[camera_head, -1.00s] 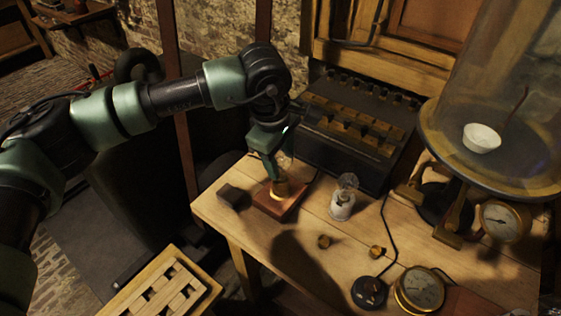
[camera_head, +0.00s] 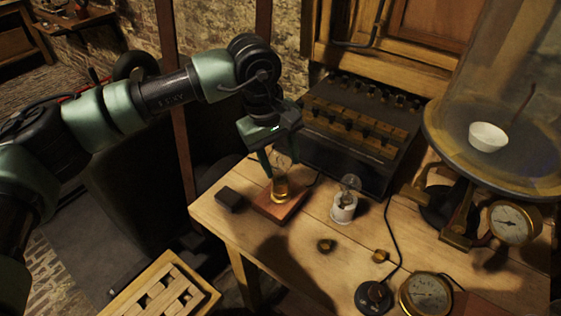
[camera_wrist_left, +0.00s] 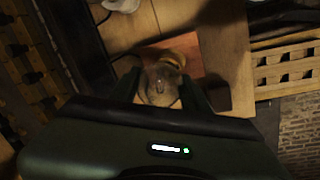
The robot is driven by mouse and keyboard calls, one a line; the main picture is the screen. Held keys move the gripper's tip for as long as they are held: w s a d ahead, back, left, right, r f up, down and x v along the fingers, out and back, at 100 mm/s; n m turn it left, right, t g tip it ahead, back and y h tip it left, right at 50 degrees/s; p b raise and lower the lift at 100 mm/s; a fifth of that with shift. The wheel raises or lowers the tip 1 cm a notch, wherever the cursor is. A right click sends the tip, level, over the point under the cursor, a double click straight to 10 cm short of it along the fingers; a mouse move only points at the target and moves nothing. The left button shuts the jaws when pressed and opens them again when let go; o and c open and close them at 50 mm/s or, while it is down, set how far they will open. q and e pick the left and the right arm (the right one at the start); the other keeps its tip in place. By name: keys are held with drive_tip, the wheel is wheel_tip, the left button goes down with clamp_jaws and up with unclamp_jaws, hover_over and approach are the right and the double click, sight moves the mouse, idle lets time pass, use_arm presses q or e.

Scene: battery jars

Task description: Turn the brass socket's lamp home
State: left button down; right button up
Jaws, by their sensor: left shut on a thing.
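The brass socket (camera_head: 281,190) stands on a reddish wooden base (camera_head: 289,210) near the table's left end. Its clear glass lamp (camera_wrist_left: 160,85) sits above the brass and shows between the fingers in the left wrist view. My left gripper (camera_head: 277,166) reaches down from above and is shut on the lamp's glass. Its fingers partly hide the lamp in the head view. How deep the lamp sits in the socket cannot be told. A second lamp stands in a white socket (camera_head: 344,208) to the right, apart from the gripper. My right gripper is not in view.
A dark block (camera_head: 232,199) lies left of the base. A black box with brass fittings (camera_head: 360,130) stands behind. Two small brass pieces (camera_head: 326,245), a round gauge (camera_head: 426,293) and a large glass jar (camera_head: 500,90) are to the right. A slotted wooden tray (camera_head: 165,290) is at front left.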

use_arm(q)
drive_tip(key=c, duration=0.6)
unclamp_jaws()
